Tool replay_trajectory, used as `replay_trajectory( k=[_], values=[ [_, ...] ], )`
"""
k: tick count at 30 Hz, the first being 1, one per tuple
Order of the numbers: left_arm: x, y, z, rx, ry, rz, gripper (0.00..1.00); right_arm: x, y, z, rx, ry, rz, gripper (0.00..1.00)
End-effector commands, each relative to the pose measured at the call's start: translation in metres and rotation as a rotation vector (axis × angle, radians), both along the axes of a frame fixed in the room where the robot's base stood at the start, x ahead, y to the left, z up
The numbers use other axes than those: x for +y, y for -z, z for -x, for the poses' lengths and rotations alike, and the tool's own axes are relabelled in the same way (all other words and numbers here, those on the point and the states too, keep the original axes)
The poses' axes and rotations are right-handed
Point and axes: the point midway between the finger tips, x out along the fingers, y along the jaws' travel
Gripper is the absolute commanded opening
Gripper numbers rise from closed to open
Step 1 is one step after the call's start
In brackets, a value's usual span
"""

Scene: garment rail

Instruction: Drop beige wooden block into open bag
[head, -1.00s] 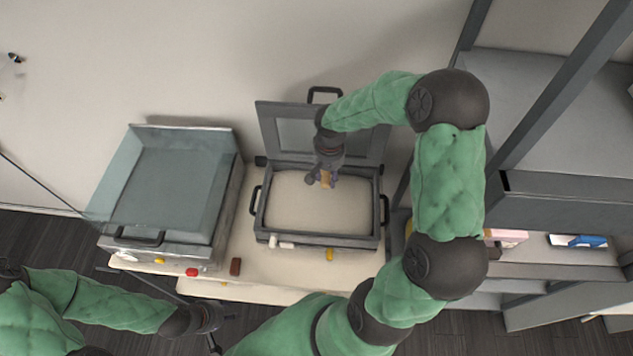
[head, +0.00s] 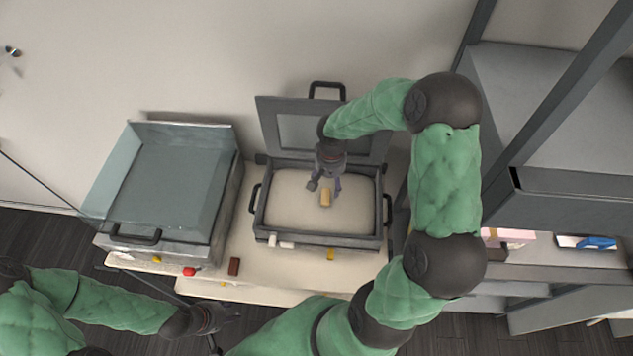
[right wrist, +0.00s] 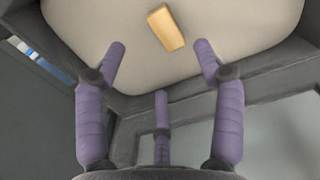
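The open bag is a dark grey case (head: 318,240) with its lid (head: 290,125) raised at the back and a beige interior (head: 290,212). The beige wooden block (head: 326,199) is inside it, just below my right gripper (head: 325,187). In the right wrist view the block (right wrist: 166,28) is apart from the fingers, and my right gripper (right wrist: 160,60) is open and empty. Whether the block rests on the bottom or is still falling I cannot tell. My left gripper (head: 225,318) is low at the left, away from the case; its fingers are too small to read.
A second case with a clear lid (head: 165,180) stands to the left. A brown block (head: 234,266), a red piece (head: 189,271) and yellow pieces lie along the table's front. Grey shelving (head: 560,200) stands close on the right.

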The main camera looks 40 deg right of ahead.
Motion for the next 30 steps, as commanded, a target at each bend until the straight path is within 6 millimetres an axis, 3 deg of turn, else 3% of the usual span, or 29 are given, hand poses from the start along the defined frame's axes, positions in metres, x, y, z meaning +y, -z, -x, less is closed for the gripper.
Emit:
replay_trajectory(
  k=[11,24,30],
  values=[
    [0.000,0.000,0.000,0.000,0.000,0.000,0.40,-0.001,-0.011,-0.001,-0.002,0.001,0.003,0.69],
    [0.000,0.000,0.000,0.000,0.000,0.000,0.40,0.000,-0.092,-0.001,-0.003,0.000,0.001,0.69],
    [0.000,0.000,0.000,0.000,0.000,0.000,0.40,0.000,-0.114,-0.001,-0.001,0.000,0.000,0.69]
  ],
)
